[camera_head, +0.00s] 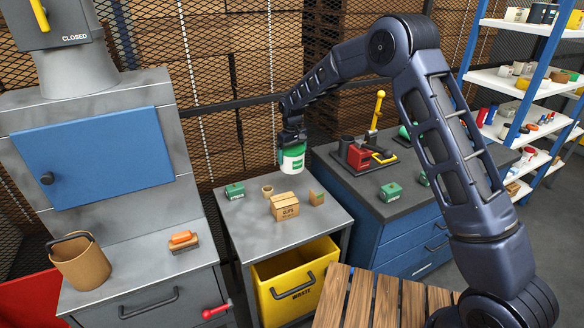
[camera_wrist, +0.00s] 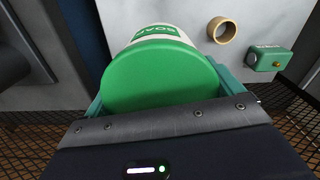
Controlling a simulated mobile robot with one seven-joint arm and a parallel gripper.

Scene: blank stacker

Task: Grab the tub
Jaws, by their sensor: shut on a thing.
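The tub (camera_head: 292,160) is white with a green lid and a green label, and hangs upright below my gripper (camera_head: 291,138) at the back right of the small grey table. In the wrist view the tub's green lid (camera_wrist: 160,75) fills the middle, with the white side and label beyond it. My gripper (camera_wrist: 170,95) is shut on the tub, with a teal finger at each side of the lid. The tub appears to be above the tabletop in the head view; its underside is not clearly visible.
A yellow waste bin (camera_head: 296,280) stands below. A blue workbench (camera_head: 400,240) is on the right, a grey cabinet (camera_head: 140,265) on the left.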

